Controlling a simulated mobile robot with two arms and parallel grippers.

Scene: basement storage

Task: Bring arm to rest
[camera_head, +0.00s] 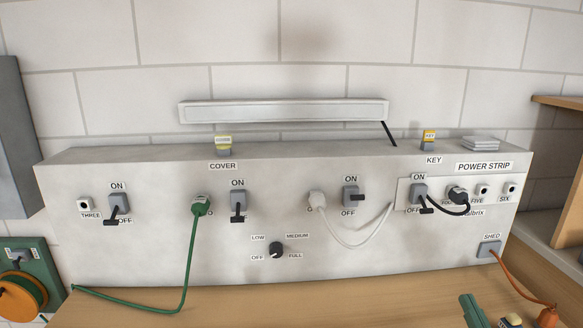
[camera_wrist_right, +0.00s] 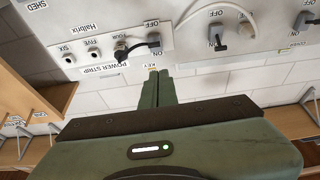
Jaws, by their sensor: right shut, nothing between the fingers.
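My right gripper (camera_head: 474,311) shows only as a green tip at the bottom right of the head view, in front of the grey panel box (camera_head: 130,250) and above the wooden bench. In the right wrist view its two green fingers (camera_wrist_right: 158,88) lie together with nothing between them. The fingers are clear of the plugs and switches as far as I can see. The wrist view is upside down, and the yellow key tag (camera_wrist_right: 152,69) shows just past the fingertips. Most of the right arm is out of the head view. My left gripper is in neither view.
The panel carries several lever switches, a dial (camera_head: 276,250) and plugs with green (camera_head: 200,206), white (camera_head: 317,201) and black (camera_head: 457,194) cords. An orange cord (camera_head: 520,287) runs near my right gripper. Wooden shelving (camera_head: 568,215) stands at right. The bench (camera_head: 330,299) is clear at centre.

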